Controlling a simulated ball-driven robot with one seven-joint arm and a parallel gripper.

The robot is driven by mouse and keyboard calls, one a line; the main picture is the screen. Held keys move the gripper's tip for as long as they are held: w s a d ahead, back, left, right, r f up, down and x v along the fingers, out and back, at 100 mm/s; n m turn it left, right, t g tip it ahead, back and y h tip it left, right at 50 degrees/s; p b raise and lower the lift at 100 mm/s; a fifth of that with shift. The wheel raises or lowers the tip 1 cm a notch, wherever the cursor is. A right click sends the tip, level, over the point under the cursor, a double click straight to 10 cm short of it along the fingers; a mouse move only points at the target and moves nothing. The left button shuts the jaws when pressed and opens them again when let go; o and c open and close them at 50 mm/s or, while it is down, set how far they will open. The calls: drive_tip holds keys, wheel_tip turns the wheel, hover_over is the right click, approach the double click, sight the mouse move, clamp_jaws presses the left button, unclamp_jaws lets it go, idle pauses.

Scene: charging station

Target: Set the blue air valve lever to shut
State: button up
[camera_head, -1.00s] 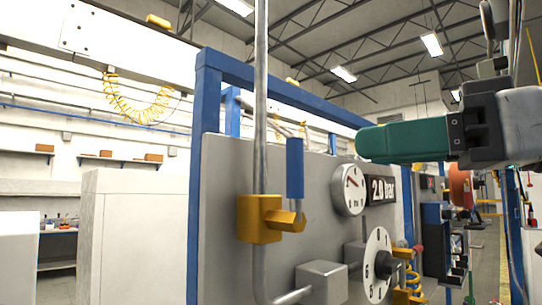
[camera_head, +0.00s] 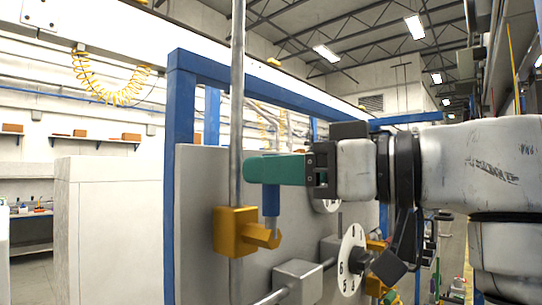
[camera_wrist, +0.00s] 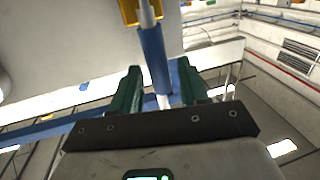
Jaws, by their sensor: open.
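The blue lever (camera_head: 271,203) stands upright from the yellow valve body (camera_head: 232,232), roughly parallel to the vertical metal pipe (camera_head: 237,120). Its upper end is hidden behind the green fingers of my gripper (camera_head: 272,168). In the wrist view the blue lever (camera_wrist: 154,52) runs between the two green fingers of my gripper (camera_wrist: 158,68). A gap shows on each side of the lever near the fingertips, so the gripper is open around it and not closed on it. Part of the yellow valve body (camera_wrist: 130,10) shows at the top of the wrist view.
A grey panel (camera_head: 195,185) in a blue frame (camera_head: 180,110) stands behind the valve. A numbered dial (camera_head: 351,258) and a grey box (camera_head: 297,282) are to the lower right. A round gauge (camera_head: 325,206) is partly hidden by my gripper.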

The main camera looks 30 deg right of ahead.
drive_tip(key=shift+w+a, duration=0.3)
drive_tip(key=shift+w, duration=0.25)
drive_tip(key=shift+c, duration=0.4)
clamp_jaws()
